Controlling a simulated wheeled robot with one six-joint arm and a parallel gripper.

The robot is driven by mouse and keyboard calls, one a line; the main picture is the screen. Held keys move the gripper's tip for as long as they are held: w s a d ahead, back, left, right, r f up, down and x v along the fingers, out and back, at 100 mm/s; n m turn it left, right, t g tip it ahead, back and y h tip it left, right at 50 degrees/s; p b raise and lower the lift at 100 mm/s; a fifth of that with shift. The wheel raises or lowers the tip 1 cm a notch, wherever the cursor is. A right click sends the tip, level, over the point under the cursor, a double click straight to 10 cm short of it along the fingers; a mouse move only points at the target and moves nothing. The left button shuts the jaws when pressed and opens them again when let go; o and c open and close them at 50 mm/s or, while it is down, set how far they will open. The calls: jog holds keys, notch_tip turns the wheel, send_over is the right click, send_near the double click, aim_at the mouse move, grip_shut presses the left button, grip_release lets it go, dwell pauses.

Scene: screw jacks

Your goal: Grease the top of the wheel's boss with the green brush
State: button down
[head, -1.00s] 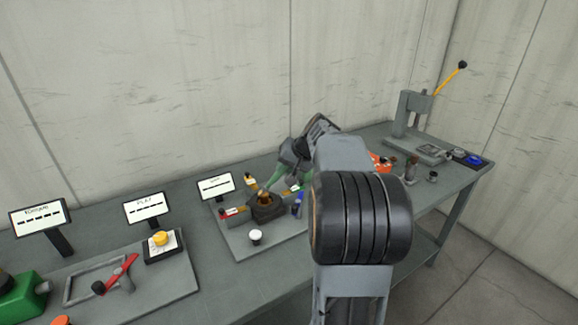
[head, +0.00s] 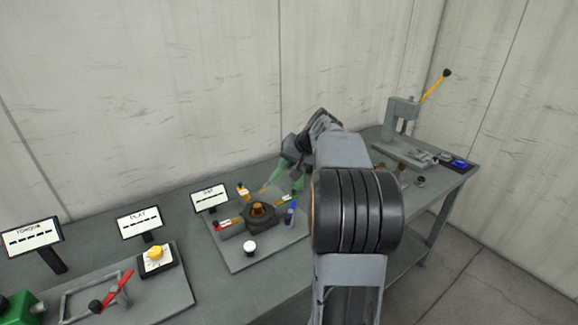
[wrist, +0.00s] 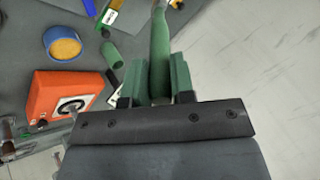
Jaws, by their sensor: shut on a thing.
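The wheel (head: 262,217) lies on a grey board (head: 245,262) in the head view, a dark hub with spokes or grips in several colours. Its brown boss (head: 257,208) stands up at the centre. My gripper (head: 288,171) is behind and to the right of the boss, partly hidden by my arm. In the wrist view my gripper (wrist: 160,75) is shut on the green handle of the green brush (wrist: 160,50). The brush's tan end (head: 266,187) points down left in the head view, apparently apart from the boss.
A white-topped knob (head: 249,247) stands at the board's front. Display signs (head: 210,196) stand behind and left. The wrist view shows an orange box with a dial (wrist: 68,100) and a blue tin with yellow contents (wrist: 63,43). A press (head: 400,130) stands far right.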

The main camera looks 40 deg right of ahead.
jog(key=shift+r+p, duration=1.05)
jog(key=shift+r, duration=0.7)
jog(key=shift+a+f, duration=0.1)
jog(key=shift+a, duration=0.05)
